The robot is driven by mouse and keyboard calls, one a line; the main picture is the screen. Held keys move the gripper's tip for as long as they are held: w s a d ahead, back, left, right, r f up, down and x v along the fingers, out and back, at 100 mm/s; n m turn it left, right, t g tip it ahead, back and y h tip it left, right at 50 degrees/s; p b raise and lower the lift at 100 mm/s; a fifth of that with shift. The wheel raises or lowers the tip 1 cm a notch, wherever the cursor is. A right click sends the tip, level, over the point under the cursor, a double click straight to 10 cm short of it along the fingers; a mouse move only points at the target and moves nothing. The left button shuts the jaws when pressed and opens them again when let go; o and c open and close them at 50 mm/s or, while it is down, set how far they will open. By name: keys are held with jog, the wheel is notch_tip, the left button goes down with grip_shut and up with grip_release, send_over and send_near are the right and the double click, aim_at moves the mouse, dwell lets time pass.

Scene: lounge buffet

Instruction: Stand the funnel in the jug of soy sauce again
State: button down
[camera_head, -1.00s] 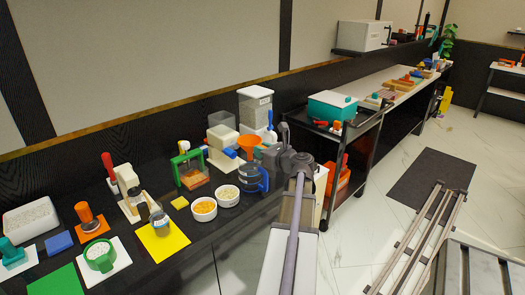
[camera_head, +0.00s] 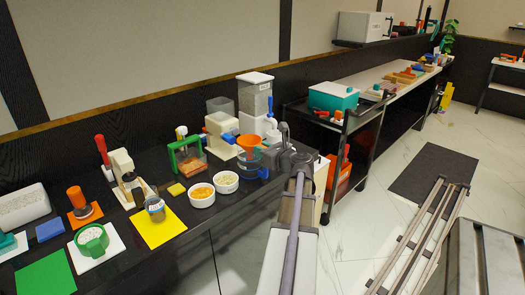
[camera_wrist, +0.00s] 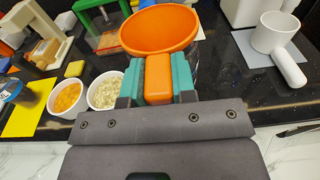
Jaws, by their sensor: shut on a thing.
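The orange funnel (camera_wrist: 160,30) is held by its orange tab between the teal fingers of my gripper (camera_wrist: 157,80) in the wrist view. Its wide mouth faces up. In the head view the funnel (camera_head: 248,142) sits just above the jug of soy sauce (camera_head: 250,165), a dark jug with a blue rim and handle. My gripper is largely hidden behind my own arm there. The funnel hides the jug's mouth, so I cannot tell whether the spout is inside it. In the wrist view the jug is almost wholly hidden behind the funnel and fingers.
Two white bowls, one with orange bits (camera_head: 201,195) and one with pale bits (camera_head: 226,182), stand left of the jug. A green-framed device (camera_head: 187,155) and a white dispenser (camera_head: 255,95) stand behind. A white handled cup (camera_wrist: 273,33) is at right in the wrist view.

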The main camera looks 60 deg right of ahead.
jog(key=shift+f, duration=0.25)
jog(key=shift+c, duration=1.5)
grip_release()
jog(key=shift+s, duration=0.15)
jog(key=p+v, duration=0.1)
jog(key=v, duration=1.2)
jog(key=shift+s, duration=0.35)
jog(key=shift+a+r, duration=0.15)
